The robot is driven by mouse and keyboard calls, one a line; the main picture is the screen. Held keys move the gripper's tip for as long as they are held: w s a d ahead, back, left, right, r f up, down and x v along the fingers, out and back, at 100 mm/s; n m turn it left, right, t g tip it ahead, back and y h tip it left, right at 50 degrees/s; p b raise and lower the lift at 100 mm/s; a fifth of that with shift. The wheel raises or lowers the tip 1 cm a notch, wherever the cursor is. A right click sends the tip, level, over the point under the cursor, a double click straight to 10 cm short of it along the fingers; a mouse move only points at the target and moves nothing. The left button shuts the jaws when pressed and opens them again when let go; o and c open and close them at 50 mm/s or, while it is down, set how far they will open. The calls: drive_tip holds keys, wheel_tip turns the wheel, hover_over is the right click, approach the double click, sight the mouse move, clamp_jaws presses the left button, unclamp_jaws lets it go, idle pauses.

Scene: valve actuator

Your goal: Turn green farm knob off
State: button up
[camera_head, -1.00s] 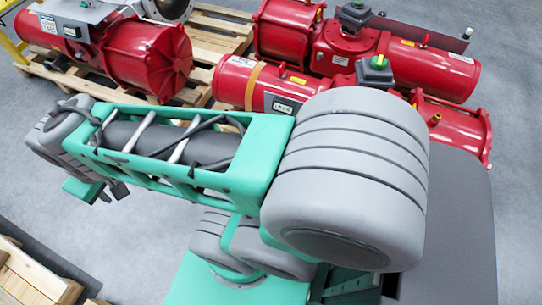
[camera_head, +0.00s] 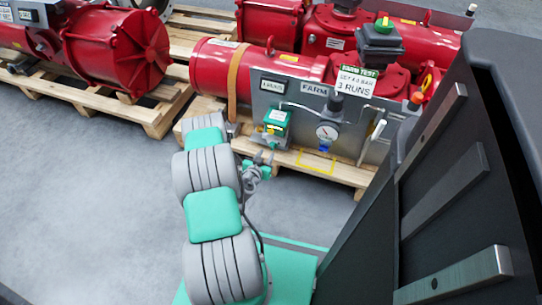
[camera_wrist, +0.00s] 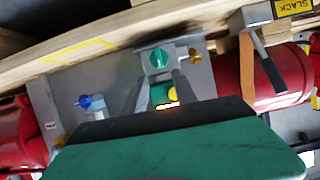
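The green knob (camera_wrist: 158,59) sits on a grey bracket in the wrist view, with its bar lying slanted. In the head view, a green unit (camera_head: 276,118) is on the lower left of the grey FARM panel (camera_head: 300,100); the knob itself is hard to make out there. My gripper (camera_head: 264,157) is just below and in front of that unit. In the wrist view, my gripper's two fingers (camera_wrist: 162,80) are spread and point at the knob, one to each side of its line. They appear just short of it, with nothing held. Whether they touch it is unclear.
A pressure gauge (camera_head: 326,133) and a blue knob (camera_head: 323,150) are right of the green unit. A grey lever (camera_wrist: 262,58) shows in the wrist view. Red actuators (camera_head: 115,48) stand on wooden pallets (camera_head: 150,115). Grey floor at left is clear.

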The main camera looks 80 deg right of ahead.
sight(272, 146)
drive_tip(key=b+x, duration=0.2)
drive_tip(key=x, duration=0.5)
drive_tip(key=shift+s, duration=0.1)
drive_tip(key=shift+d+f, duration=0.1)
drive_tip(key=shift+d, duration=0.25)
clamp_jaws()
